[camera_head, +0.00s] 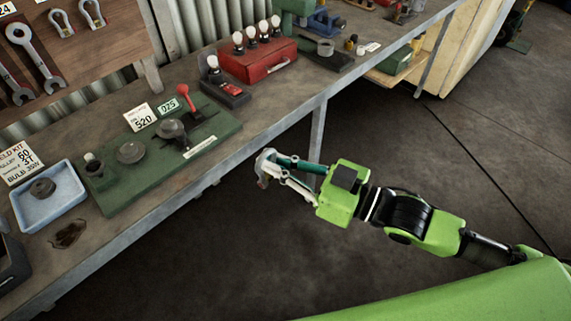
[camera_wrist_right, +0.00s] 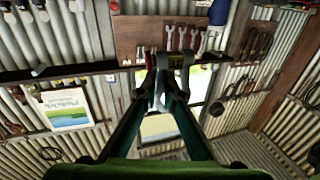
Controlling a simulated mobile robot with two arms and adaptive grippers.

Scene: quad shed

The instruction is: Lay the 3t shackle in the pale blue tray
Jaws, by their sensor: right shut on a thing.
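My right gripper (camera_head: 272,168) is over the floor, just off the front edge of the bench. It is shut on a small grey metal piece, the shackle (camera_head: 263,164). In the right wrist view the shackle (camera_wrist_right: 186,62) shows as a grey bow beyond the fingertips of my right gripper (camera_wrist_right: 163,98). Its size mark cannot be read. The pale blue tray (camera_head: 52,217) sits on the bench at the far left, well left of the gripper. A dark round part (camera_head: 42,187) lies in the tray. My left gripper is not in view.
A green board (camera_head: 140,178) with a red-knobbed lever (camera_head: 185,97) lies between tray and gripper. A red bulb box (camera_head: 258,62) stands farther along the bench (camera_head: 285,105). A card (camera_head: 20,163) stands behind the tray. Two shackles (camera_head: 62,22) (camera_head: 93,14) and wrenches (camera_head: 38,57) hang on the rack.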

